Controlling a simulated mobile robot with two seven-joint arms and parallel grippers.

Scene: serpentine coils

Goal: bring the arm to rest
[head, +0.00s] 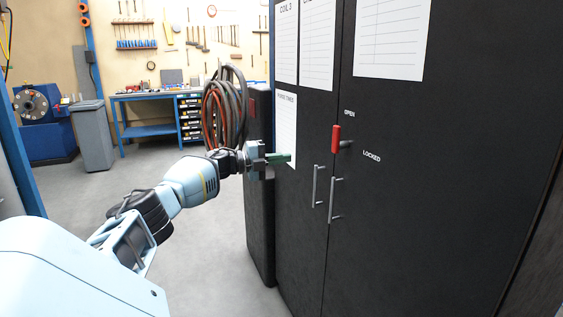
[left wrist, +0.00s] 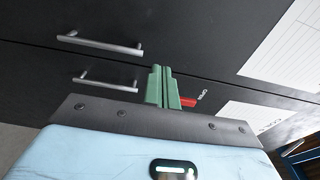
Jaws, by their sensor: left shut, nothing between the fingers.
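My left arm reaches in from the left in the head view. Its gripper (head: 284,158) has green fingers, shut and empty, in front of the black cabinet (head: 440,190), left of the door handles. In the left wrist view the green fingers (left wrist: 163,84) lie together with nothing between them, and the cabinet front is behind them. Whether the fingertips touch the cabinet cannot be told. My right gripper is in neither view.
The cabinet has two metal handles (head: 317,187) (head: 334,200), a red latch handle (head: 336,139) between OPEN and LOCKED labels, and paper sheets (head: 390,38). Coiled hoses (head: 225,108) hang beyond the gripper. A workbench (head: 148,112) and grey bin (head: 93,136) stand behind. Floor at left is clear.

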